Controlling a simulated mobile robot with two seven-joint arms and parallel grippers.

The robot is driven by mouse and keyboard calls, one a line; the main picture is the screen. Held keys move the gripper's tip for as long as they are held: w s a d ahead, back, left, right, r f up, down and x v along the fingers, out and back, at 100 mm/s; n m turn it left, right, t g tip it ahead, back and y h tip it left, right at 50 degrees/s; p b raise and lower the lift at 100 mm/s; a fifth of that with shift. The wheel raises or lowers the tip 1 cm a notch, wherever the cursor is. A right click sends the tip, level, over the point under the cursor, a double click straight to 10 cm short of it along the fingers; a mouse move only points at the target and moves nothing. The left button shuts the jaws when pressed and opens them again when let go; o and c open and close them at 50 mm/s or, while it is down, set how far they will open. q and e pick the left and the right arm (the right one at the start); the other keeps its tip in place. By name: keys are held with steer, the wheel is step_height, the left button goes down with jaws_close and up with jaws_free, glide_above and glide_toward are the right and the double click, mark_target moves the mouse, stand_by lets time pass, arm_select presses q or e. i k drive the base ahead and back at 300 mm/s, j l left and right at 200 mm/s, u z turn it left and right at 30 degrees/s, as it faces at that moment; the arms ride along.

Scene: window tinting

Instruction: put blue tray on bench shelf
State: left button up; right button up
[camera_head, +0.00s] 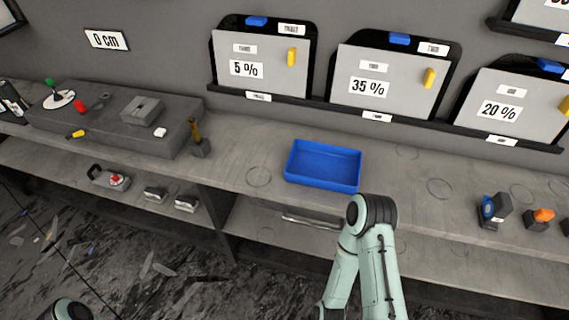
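The blue tray (323,166) is an empty, shallow open box resting on the bench top (235,165), near its front edge and right of the picture's centre. The bench shelf (258,222) is the lower level beneath the top; much of its right part is hidden by my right arm. My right gripper is outside the view or hidden. Only a piece of my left arm shows at the bottom left corner, and my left gripper is not in view.
A grey block (120,115) with small tools fills the bench's left end. Several boards with percent labels (262,65) lean along the wall. Small tools on stands (494,210) sit at the right. The shelf's left part holds several small items (110,180); a long, pale object (312,221) lies under the tray.

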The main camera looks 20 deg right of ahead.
mark_target(88, 169)
steer(key=k+l+u, duration=0.1)
steer(key=l+u, duration=0.2)
steer(key=u, duration=0.2)
steer(key=k+l+u, duration=0.1)
steer(key=l+u, duration=0.15)
steer(key=u, duration=0.25)
